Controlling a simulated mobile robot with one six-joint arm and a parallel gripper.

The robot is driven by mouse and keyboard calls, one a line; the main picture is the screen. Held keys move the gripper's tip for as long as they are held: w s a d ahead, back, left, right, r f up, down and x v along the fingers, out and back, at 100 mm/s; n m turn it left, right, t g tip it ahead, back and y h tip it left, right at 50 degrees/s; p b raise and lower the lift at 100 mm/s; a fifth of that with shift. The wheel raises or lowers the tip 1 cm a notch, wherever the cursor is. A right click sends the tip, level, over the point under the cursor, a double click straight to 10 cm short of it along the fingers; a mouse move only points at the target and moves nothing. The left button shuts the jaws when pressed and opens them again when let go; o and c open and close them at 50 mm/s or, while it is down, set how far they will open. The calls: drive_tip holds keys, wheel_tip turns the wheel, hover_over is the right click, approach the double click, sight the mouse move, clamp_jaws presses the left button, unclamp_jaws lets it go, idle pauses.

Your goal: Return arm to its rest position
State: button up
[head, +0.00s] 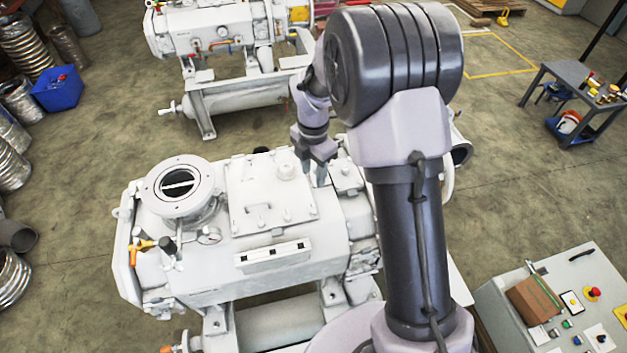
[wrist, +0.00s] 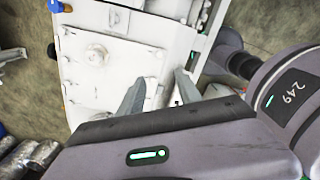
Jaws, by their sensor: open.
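My gripper (head: 314,170) hangs fingers-down over the right part of the near white vacuum pump (head: 270,255), close to its square top plate (head: 270,190). In the wrist view my gripper (wrist: 160,88) shows two grey fingers spread apart with nothing between them. The pump's white top plate (wrist: 110,65) lies beyond the fingertips. I cannot tell whether the tips touch the pump. My dark arm covers part of the pump's right end in the head view.
A second white pump (head: 215,35) stands behind. A control box (head: 560,300) is at lower right, and a small grey table (head: 577,75) with parts at upper right. A blue bin (head: 57,88) and metal ducts stand at left. Floor between table and control box is clear.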

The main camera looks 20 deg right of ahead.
idle(0.4)
drive_tip(key=s+a+r+m+t+b, duration=0.2)
drive_tip(key=s+r+m+t+b, duration=0.1)
drive_tip(key=s+r+m+b, duration=0.75)
drive_tip(key=s+a+f+m+t+y+b, duration=0.1)
drive_tip(key=s+f+m+b, duration=0.1)
drive_tip(key=s+m, duration=0.5)
drive_tip(key=s+f+m+t+y+b, duration=0.1)
drive_tip(key=s+f+m+b, duration=0.2)
drive_tip(key=s+m, duration=0.4)
drive_tip(key=m, duration=0.3)
drive_tip(key=shift+s+a+t, duration=0.35)
drive_tip(key=shift+s+t, duration=0.05)
